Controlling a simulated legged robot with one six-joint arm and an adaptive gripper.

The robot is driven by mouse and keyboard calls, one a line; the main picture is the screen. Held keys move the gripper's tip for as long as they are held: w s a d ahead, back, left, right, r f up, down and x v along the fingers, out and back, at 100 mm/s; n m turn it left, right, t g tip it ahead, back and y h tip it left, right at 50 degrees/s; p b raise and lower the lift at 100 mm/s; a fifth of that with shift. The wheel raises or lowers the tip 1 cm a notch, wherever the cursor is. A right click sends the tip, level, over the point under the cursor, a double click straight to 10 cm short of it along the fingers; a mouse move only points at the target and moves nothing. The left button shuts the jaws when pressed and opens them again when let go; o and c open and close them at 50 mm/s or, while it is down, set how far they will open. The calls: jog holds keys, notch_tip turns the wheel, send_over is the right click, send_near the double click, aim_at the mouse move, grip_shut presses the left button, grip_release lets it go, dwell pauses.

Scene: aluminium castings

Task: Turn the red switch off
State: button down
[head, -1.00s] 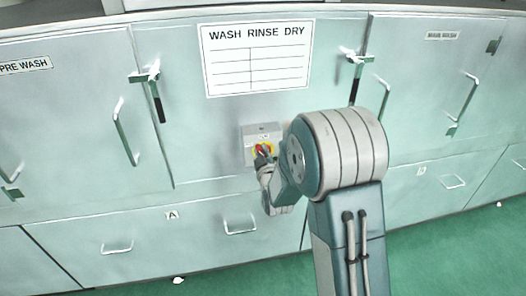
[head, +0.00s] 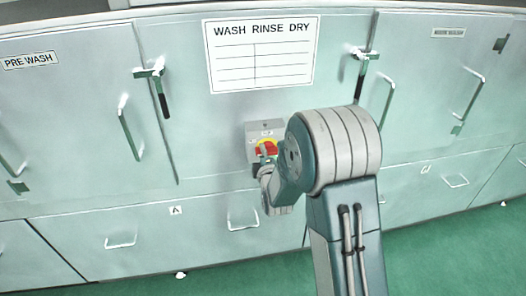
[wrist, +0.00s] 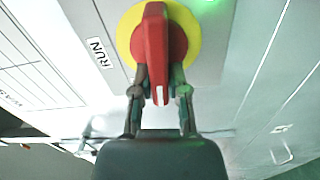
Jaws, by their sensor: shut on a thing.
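The red switch (head: 268,149) is a rotary handle on a yellow disc, mounted on a small grey box (head: 265,128) on the cabinet front. In the wrist view the red handle (wrist: 154,40) points up and down the picture, with a white mark near its lower end. My gripper (wrist: 159,88) has a finger on each side of the handle's lower part and is shut on it. In the head view my gripper (head: 265,160) is small and partly hides the switch. A RUN label (wrist: 100,53) is left of the yellow disc.
A green light (wrist: 208,2) glows beside the switch. A WASH RINSE DRY sign (head: 262,54) is above the box. Door handles (head: 130,128) and latches (head: 153,85) stick out on both sides. Green floor (head: 440,240) lies in front.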

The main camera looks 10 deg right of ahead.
jog(key=shift+a+f+n, duration=0.15)
jog(key=shift+f+n, duration=0.1)
jog(key=shift+n, duration=0.35)
jog(key=shift+f, duration=0.1)
jog(key=c, duration=0.6)
grip_release()
jog(key=shift+c, duration=0.2)
jog(key=shift+a, duration=0.15)
jog(key=shift+s, duration=0.2)
jog(key=s, duration=1.1)
jog(key=shift+s, duration=0.25)
